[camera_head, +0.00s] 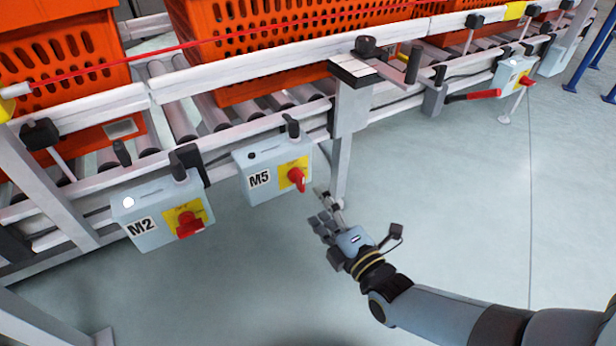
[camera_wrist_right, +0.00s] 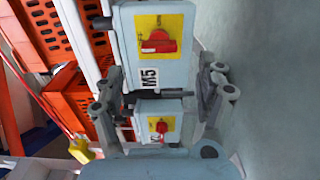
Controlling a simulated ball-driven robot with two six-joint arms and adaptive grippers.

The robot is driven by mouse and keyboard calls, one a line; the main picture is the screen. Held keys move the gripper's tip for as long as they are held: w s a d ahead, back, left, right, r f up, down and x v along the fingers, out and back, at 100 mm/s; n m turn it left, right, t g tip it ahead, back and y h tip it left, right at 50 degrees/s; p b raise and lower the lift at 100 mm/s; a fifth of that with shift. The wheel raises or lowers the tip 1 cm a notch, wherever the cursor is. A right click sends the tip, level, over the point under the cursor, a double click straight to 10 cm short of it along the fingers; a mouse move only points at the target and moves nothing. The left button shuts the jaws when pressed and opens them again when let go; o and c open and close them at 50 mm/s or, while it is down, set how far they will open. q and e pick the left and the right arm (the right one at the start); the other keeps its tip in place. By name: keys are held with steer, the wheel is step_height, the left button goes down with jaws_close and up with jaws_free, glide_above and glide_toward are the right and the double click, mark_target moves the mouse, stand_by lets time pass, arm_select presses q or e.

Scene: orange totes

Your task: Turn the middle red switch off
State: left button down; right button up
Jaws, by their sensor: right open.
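The middle switch is the red handle (camera_head: 297,178) on a yellow plate on the grey box marked M5 (camera_head: 262,158). It stands roughly upright. In the right wrist view the same red handle (camera_wrist_right: 159,46) lies across the picture on the M5 box (camera_wrist_right: 180,72). My right gripper (camera_head: 328,208) is open and empty, just below and right of the M5 box, apart from the switch. In the wrist view its two fingers (camera_wrist_right: 165,88) frame the boxes from either side. My left gripper is not in view.
The M2 box (camera_head: 150,215) with its red switch (camera_head: 188,224) hangs to the left. Another switch box (camera_head: 512,76) is at the far right. A white conveyor frame (camera_head: 245,74) with orange totes (camera_head: 270,45) runs behind. A white post (camera_head: 342,150) stands near the gripper.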

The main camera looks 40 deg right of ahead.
steer(key=shift+s+a, duration=0.2)
steer(key=shift+s, duration=1.6)
